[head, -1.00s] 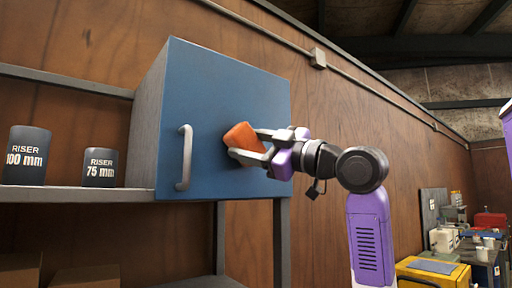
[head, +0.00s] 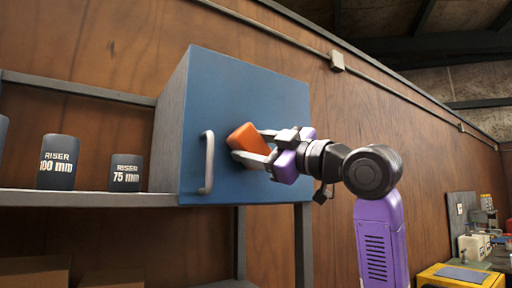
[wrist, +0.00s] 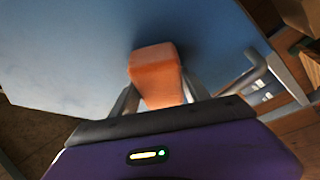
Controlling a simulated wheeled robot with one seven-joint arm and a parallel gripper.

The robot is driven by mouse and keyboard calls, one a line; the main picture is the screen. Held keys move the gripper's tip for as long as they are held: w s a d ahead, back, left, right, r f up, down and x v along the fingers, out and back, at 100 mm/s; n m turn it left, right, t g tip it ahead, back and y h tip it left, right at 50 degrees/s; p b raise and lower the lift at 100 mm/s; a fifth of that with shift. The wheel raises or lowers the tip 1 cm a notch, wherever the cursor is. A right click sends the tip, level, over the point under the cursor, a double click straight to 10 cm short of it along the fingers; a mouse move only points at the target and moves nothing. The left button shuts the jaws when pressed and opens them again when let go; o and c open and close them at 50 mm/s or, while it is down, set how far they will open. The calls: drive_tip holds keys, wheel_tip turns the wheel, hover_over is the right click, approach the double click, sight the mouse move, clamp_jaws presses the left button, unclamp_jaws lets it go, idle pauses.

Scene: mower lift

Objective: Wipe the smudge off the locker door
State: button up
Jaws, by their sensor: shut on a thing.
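The blue locker door (head: 235,100) fills the front of a grey box on a shelf, shut, with a pale bar handle (head: 206,163) at its lower left. My gripper (head: 254,149) is shut on an orange block-like wiper (head: 246,138), right of the handle. In the wrist view the orange wiper (wrist: 155,75) sits between the two fingers, its far end at or very close to the blue door (wrist: 80,55). I cannot tell whether it touches. No smudge shows on the visible door; the area behind the wiper is hidden.
Two dark riser cylinders, marked 100 mm (head: 59,162) and 75 mm (head: 126,172), stand on the shelf (head: 90,198) left of the locker. A yellow cabinet (head: 460,276) and bench items are at the lower right. The wood wall right of the locker is mostly clear.

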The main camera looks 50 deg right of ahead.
drive_tip(key=shift+a, duration=0.1)
drive_tip(key=shift+s+a+b, duration=0.1)
drive_tip(key=shift+s+a, duration=0.15)
drive_tip(key=shift+s, duration=0.7)
drive_tip(key=shift+s+a+b, duration=0.1)
drive_tip(key=shift+s+a, duration=0.15)
drive_tip(key=shift+s, duration=0.65)
drive_tip(key=shift+s+a+b, duration=0.1)
drive_tip(key=shift+s+a, duration=0.15)
drive_tip(key=shift+s, duration=0.7)
drive_tip(key=s, duration=0.3)
drive_tip(key=shift+a, duration=0.4)
